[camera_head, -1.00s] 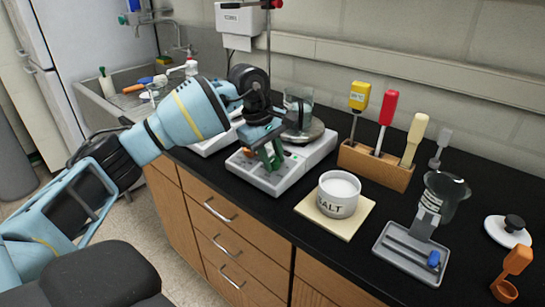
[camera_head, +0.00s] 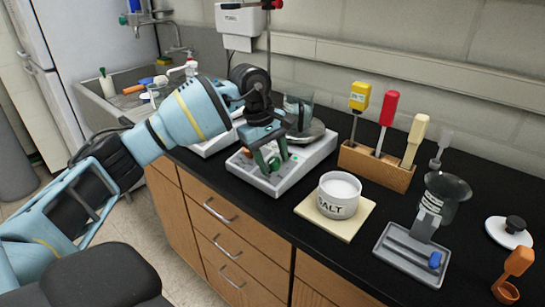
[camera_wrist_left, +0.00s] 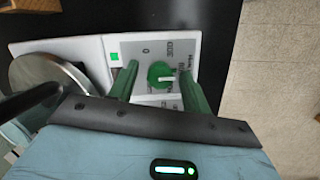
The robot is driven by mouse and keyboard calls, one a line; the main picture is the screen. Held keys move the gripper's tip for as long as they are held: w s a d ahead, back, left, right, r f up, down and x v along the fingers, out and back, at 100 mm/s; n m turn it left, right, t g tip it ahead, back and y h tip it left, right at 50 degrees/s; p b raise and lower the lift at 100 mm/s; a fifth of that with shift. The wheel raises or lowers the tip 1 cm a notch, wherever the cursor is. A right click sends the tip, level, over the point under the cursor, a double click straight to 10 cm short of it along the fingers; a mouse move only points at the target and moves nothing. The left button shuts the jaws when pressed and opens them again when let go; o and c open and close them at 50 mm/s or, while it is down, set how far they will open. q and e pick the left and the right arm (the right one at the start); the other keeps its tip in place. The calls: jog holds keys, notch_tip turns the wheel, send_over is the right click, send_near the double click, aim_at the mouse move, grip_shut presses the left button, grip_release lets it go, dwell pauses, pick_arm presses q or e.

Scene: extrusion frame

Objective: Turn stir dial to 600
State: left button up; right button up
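The stir dial (camera_wrist_left: 160,74) is a round green knob with a white pointer on the grey panel of the stirrer (camera_head: 296,172). My left gripper (camera_head: 274,160) is over the panel, pointing down. Its two green fingers (camera_wrist_left: 159,86) stand on either side of the dial, with gaps showing between them and the knob. In the head view the fingers largely hide the dial. My right gripper is not in view.
A glass beaker (camera_head: 298,112) stands on the stirrer's round plate behind my gripper. A salt jar (camera_head: 339,196) on a tan mat is to the right. The metal rod (camera_head: 268,40) rises behind.

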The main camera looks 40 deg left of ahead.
pick_arm(q)
jog(key=shift+r, duration=0.15)
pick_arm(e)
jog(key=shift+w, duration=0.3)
pick_arm(q)
jog(key=shift+a+r, duration=0.1)
jog(key=shift+r, duration=0.25)
jog(key=v, duration=0.7)
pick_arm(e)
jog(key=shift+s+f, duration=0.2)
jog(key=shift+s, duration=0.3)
pick_arm(q)
jog(key=shift+f, duration=0.1)
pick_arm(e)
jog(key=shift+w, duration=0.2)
pick_arm(q)
jog(key=shift+s, duration=0.15)
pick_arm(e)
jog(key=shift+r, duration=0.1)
